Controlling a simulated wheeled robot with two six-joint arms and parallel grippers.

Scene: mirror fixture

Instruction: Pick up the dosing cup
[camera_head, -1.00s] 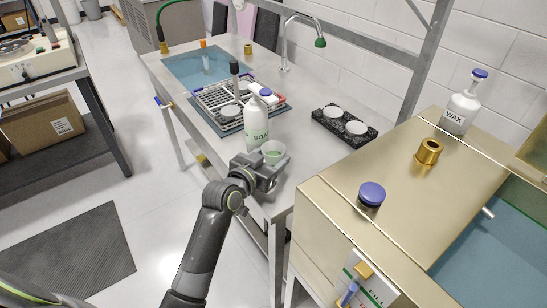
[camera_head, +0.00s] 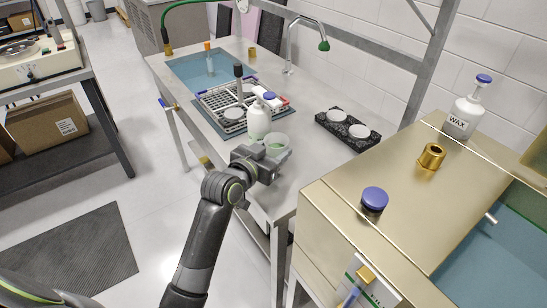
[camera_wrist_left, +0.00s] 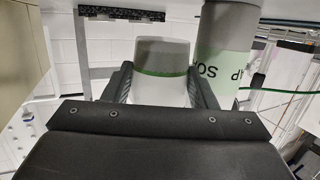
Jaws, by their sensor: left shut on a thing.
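The dosing cup (camera_head: 277,143) is small, pale and translucent with a greenish tint. My left gripper (camera_head: 266,161) is shut on it near the sink table's front edge. In the left wrist view the cup (camera_wrist_left: 162,60) sits between the two dark fingers (camera_wrist_left: 162,92), with a green line around it. The white soap bottle (camera_head: 258,118) stands just behind the cup and gripper, its lower part hidden by them. In the left wrist view the bottle (camera_wrist_left: 225,45) appears right of the cup, its lettering upside down. My right gripper is not in view.
A wire rack (camera_head: 222,103) stands behind the bottle. A black stone tray (camera_head: 346,131) with two white discs lies to the right. A brassy cabinet (camera_head: 345,205) with a blue-capped knob (camera_head: 374,199) stands at the near right. The tabletop between tray and cup is clear.

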